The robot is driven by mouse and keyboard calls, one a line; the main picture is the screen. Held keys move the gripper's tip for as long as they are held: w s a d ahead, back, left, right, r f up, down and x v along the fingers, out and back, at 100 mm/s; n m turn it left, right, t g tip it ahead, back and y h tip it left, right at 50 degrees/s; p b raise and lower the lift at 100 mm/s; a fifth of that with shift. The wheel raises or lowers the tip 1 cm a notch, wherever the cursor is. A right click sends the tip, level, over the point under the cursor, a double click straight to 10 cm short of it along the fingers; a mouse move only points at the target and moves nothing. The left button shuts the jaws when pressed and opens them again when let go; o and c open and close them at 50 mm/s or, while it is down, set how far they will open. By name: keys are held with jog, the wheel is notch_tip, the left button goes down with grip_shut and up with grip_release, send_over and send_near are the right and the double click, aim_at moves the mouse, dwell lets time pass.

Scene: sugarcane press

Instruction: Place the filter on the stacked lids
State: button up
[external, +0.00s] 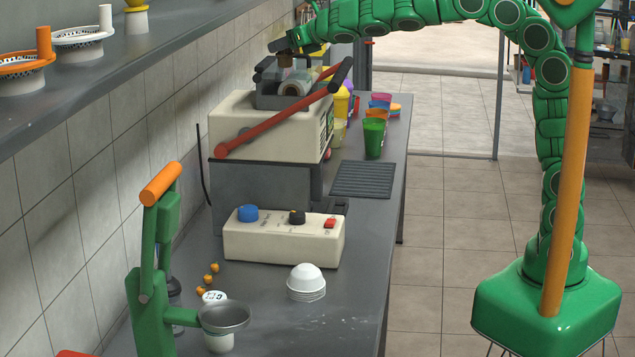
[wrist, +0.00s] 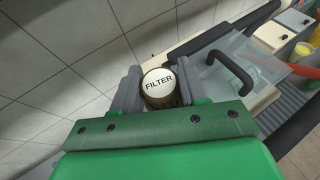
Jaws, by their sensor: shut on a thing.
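The filter (wrist: 160,88) is a short brown cylinder with a white top marked FILTER. My gripper (wrist: 158,86) is shut on it, one finger on each side. In the external view my gripper (external: 287,46) is at the far end of the counter, over the top of the press, and the filter (external: 286,61) shows small and brown below it. The stacked lids (external: 305,283) are white, domed and nested, standing on the near part of the counter, well away from my gripper. The lids do not show in the wrist view.
The cream press (external: 262,125) with a red lever (external: 270,125) stands below my gripper. A control box (external: 284,238) with knobs sits behind the lids. A green hand press (external: 150,290) stands at front left. Colored cups (external: 374,135) are at the back.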

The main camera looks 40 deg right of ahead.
jog(key=w+d+r+m+h, duration=0.1)
jog(key=w+d+m+h, duration=0.2)
jog(key=d, duration=0.6)
jog(key=w+d+r+m+h, duration=0.1)
jog(key=w+d+m+h, duration=0.15)
jog(key=d, duration=0.75)
jog(key=w+d+r+m+h, duration=0.1)
jog(key=w+d+m+h, duration=0.25)
jog(key=d, duration=0.55)
jog(key=d+f+m+g+h, duration=0.3)
jog(key=d+f+m+h, duration=0.15)
jog(key=d, duration=0.85)
jog(key=n+t+y, duration=0.3)
jog(key=n+y, duration=0.3)
jog(key=n, duration=0.1)
send_over(305, 266)
notch_tip(305, 266, down, 32)
jog(key=shift+f, duration=3.9)
